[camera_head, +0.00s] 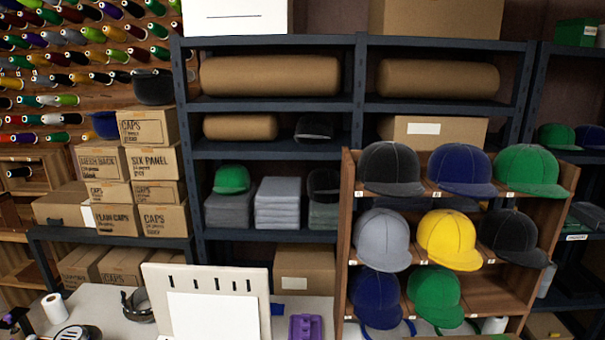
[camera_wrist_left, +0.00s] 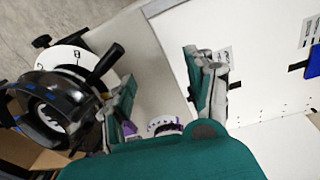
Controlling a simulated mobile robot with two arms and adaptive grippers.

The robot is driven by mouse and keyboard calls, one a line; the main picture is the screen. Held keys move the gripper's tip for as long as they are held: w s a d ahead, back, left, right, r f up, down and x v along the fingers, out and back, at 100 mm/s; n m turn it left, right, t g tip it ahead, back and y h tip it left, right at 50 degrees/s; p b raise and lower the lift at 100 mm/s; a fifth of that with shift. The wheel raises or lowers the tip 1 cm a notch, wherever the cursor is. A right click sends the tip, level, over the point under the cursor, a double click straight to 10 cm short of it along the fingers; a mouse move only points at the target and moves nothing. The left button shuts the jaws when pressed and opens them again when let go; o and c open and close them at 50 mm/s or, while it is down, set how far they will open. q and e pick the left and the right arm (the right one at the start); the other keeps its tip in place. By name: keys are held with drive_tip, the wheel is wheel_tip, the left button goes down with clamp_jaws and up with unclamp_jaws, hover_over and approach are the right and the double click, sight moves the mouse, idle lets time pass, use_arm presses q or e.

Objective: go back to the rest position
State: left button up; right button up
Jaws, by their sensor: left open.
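My left gripper (camera_wrist_left: 160,72) shows in the left wrist view, with a teal body and two grey-and-teal fingers spread apart. It is open and nothing is held between the fingers. A pale surface lies beyond the gap, and a small purple-and-white item (camera_wrist_left: 165,125) shows near the base of the fingers. Neither gripper shows in the head view. My right gripper is in neither view.
A black round device (camera_wrist_left: 55,110) is close to the left finger. A white panel (camera_wrist_left: 265,60) is to the right. In the head view, a slotted white board (camera_head: 205,281) and purple object (camera_head: 307,327) stand before the wooden cap rack (camera_head: 347,200) and dark shelves (camera_head: 270,145).

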use_arm(q)
drive_tip(key=s+a+r+t, duration=0.1)
drive_tip(key=s+a+r, duration=0.3)
drive_tip(key=s, duration=0.6)
drive_tip(key=s+a+r+t, duration=0.2)
drive_tip(key=s+a+r, duration=0.1)
drive_tip(key=s, duration=0.6)
wheel_tip(320, 180, down, 31)
drive_tip(key=s+g+b, duration=0.2)
drive_tip(key=s+b, duration=0.1)
drive_tip(key=b, duration=0.1)
drive_tip(key=s+a+f+y+b, duration=0.1)
drive_tip(key=s+a+f+b, duration=0.1)
drive_tip(key=s+f, duration=1.3)
drive_tip(key=shift+s+a+f+g, duration=0.2)
drive_tip(key=shift+a+f+g, duration=0.2)
drive_tip(key=shift+a+f, duration=0.2)
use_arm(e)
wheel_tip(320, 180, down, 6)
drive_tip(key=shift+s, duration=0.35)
